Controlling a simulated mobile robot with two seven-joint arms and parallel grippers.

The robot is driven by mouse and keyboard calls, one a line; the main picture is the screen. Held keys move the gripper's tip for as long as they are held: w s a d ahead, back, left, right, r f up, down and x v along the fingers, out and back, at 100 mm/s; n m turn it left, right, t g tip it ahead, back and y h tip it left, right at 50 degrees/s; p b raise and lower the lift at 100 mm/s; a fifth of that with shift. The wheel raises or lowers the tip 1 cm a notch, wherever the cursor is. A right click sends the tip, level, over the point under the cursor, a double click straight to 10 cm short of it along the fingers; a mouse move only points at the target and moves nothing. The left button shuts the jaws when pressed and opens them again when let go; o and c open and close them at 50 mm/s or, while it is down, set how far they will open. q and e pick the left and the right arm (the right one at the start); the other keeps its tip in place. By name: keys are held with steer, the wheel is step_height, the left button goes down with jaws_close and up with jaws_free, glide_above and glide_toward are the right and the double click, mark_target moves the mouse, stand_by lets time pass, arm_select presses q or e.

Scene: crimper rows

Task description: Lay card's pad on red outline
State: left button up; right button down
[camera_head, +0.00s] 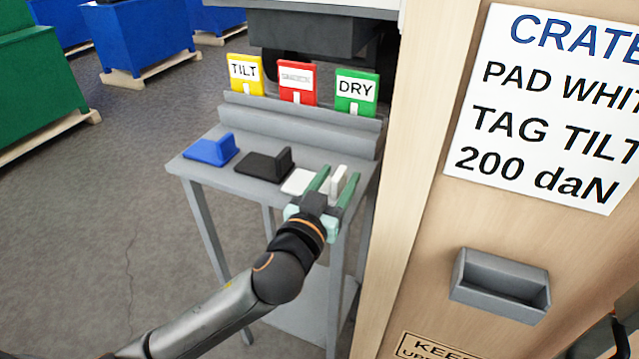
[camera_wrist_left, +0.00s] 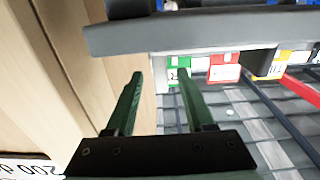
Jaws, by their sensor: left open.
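The card (camera_head: 560,95) on the wooden crate reads "PAD WHIT…", "TAG TILT" and "200 daN", cut off at the right. The white pad (camera_head: 298,182) lies at the right end of a small grey table, with an upright white tab. My left gripper (camera_head: 338,177) is open at that tab, one green finger on each side. I cannot tell whether the fingers touch it. In the left wrist view the open fingers (camera_wrist_left: 158,82) show, but the pad is not clear. No red outline can be made out. My right gripper is not in view.
A blue pad (camera_head: 208,151) and a black pad (camera_head: 264,165) lie left of the white one on the grey table (camera_head: 228,185). Yellow (camera_head: 245,72), red (camera_head: 297,80) and green (camera_head: 357,90) tags stand behind. The crate (camera_head: 408,200) rises close on the right.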

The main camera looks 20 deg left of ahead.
arm_select(q)
steer(key=shift+w+r+p, duration=0.2)
steer(key=shift+w+p, duration=0.1)
steer(key=shift+w, duration=2)
steer(key=shift+c, duration=0.3)
jaws_close()
